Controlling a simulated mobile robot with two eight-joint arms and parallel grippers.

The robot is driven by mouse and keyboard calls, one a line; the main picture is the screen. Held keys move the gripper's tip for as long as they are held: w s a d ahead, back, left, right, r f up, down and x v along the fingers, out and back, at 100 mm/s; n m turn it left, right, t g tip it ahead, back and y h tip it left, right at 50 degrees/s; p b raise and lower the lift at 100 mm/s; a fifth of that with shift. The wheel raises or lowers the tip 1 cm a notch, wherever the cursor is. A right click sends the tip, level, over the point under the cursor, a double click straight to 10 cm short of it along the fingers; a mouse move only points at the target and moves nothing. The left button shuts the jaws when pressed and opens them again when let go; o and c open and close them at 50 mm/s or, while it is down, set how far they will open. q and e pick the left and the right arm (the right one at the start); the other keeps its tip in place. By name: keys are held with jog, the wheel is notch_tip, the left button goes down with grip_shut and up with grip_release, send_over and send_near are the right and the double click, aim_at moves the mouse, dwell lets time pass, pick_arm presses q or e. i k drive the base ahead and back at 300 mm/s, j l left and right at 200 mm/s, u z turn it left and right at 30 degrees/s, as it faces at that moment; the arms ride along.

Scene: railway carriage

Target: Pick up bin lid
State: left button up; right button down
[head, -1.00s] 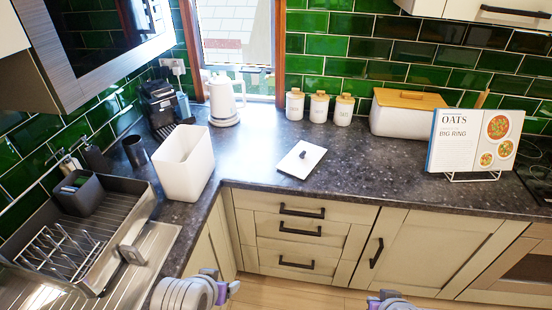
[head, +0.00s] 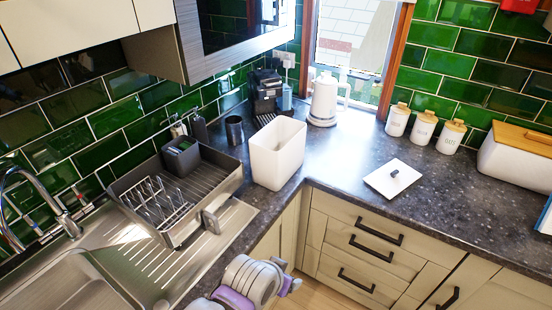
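The bin lid (head: 402,184) is a flat white square with a small dark knob (head: 394,174) on top. It lies on the dark countertop, right of the open white bin (head: 276,153) and apart from it. The bin stands upright near the counter's inner corner. Part of my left arm shows at the bottom middle, with what seems to be my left gripper (head: 287,284) in front of the drawers, low and well short of the lid. Its fingers are too unclear to tell open from shut. My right gripper is out of view.
A dish rack (head: 222,170) and sink (head: 75,285) are on the left. A white kettle (head: 324,100), coffee machine (head: 266,92) and several canisters (head: 423,128) stand behind. A bread box (head: 515,165) is at right. Counter around the lid is clear.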

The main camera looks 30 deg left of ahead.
aim_at(392, 178)
jog(key=i+l, duration=0.2)
jog(key=i, duration=0.3)
jog(key=i+l, duration=0.2)
jog(key=i, duration=0.3)
jog(key=i+l, duration=0.2)
jog(key=i, duration=0.3)
